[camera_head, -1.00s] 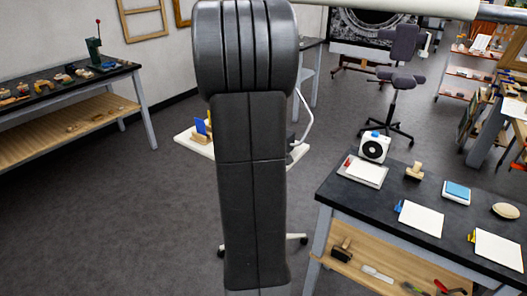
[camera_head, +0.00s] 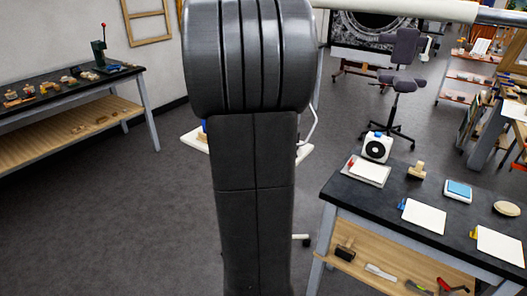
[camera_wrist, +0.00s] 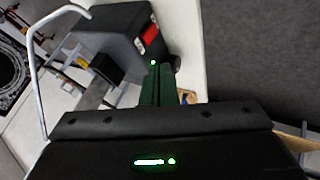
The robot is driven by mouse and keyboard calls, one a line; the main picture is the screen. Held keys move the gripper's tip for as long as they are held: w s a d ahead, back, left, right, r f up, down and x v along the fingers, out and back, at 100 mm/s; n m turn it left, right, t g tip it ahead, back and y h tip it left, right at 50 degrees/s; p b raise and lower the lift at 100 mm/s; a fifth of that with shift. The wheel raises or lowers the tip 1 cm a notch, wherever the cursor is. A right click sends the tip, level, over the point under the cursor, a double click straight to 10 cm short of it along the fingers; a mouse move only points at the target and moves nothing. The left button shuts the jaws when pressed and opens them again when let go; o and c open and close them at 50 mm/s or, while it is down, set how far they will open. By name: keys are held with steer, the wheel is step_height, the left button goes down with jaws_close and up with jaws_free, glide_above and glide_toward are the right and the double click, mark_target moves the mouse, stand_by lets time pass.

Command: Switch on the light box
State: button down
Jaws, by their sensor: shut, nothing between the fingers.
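In the wrist view a dark box (camera_wrist: 112,38) stands on a white surface, with a red rocker switch (camera_wrist: 150,33) on its face. I cannot tell for sure that it is the light box. My gripper (camera_wrist: 158,70) is shut and empty; its dark green fingers point toward the box, just below the red switch in the picture. A small green light glows close to the fingertips. I cannot tell whether the fingers touch the box. In the head view my arm hides the gripper and most of the white cart (camera_head: 192,140).
A bent metal handle (camera_wrist: 38,75) rises left of the box in the wrist view. A dark-topped workbench (camera_head: 380,205) with papers and tools stands at the right of the head view, another bench (camera_head: 60,98) at the left.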

steer(key=r, duration=0.1)
steer(key=s+r, duration=0.1)
steer(key=r, duration=0.1)
steer(key=s+d+r, duration=0.1)
steer(key=r, duration=0.1)
steer(key=shift+s, duration=0.25)
